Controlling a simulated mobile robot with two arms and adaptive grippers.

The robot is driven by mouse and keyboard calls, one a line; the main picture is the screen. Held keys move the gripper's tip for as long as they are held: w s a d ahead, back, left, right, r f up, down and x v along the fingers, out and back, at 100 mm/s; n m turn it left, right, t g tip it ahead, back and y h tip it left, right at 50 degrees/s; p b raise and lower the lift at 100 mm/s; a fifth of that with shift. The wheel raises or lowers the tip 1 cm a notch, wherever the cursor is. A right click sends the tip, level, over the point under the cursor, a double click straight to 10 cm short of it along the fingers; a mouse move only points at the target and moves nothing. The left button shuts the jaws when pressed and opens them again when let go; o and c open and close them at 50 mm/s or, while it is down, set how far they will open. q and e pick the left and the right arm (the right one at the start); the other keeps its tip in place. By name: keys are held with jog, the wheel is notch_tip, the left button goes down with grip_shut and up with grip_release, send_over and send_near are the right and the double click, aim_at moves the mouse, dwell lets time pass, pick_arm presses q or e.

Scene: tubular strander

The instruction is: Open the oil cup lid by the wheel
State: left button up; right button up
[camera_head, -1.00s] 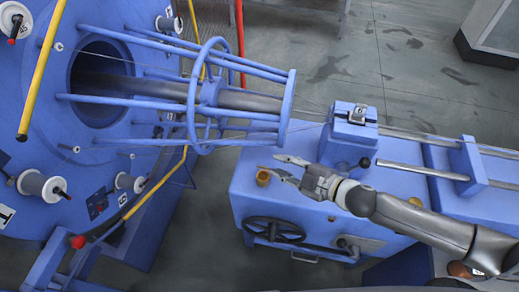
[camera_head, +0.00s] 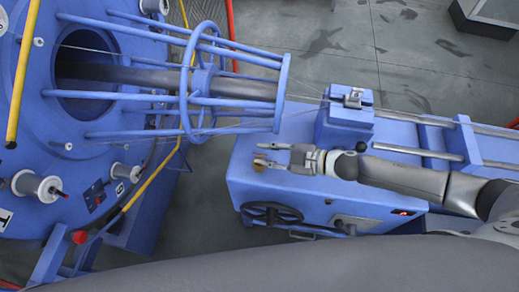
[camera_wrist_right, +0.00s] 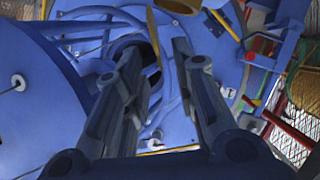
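The brass oil cup (camera_head: 262,163) sits on the blue machine housing (camera_head: 300,195), near its left end and above the black handwheel (camera_head: 272,212). It is small in the head view, and I cannot tell how its lid stands. My right gripper (camera_head: 283,157) is open, its fingertips close to the cup's right side. I cannot tell whether they touch it. In the right wrist view the two fingers (camera_wrist_right: 155,62) are apart, with a brass-coloured piece (camera_wrist_right: 152,38) near and partly between their tips. My left gripper is not in view.
A blue tubular cage (camera_head: 205,85) with a central shaft reaches over from the big blue disc (camera_head: 60,160) at left. A blue block (camera_head: 345,122) and steel rods (camera_head: 405,152) lie behind my right arm. Open floor (camera_head: 340,50) shows behind.

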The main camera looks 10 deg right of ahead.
jog(key=shift+x, duration=1.3)
grip_shut()
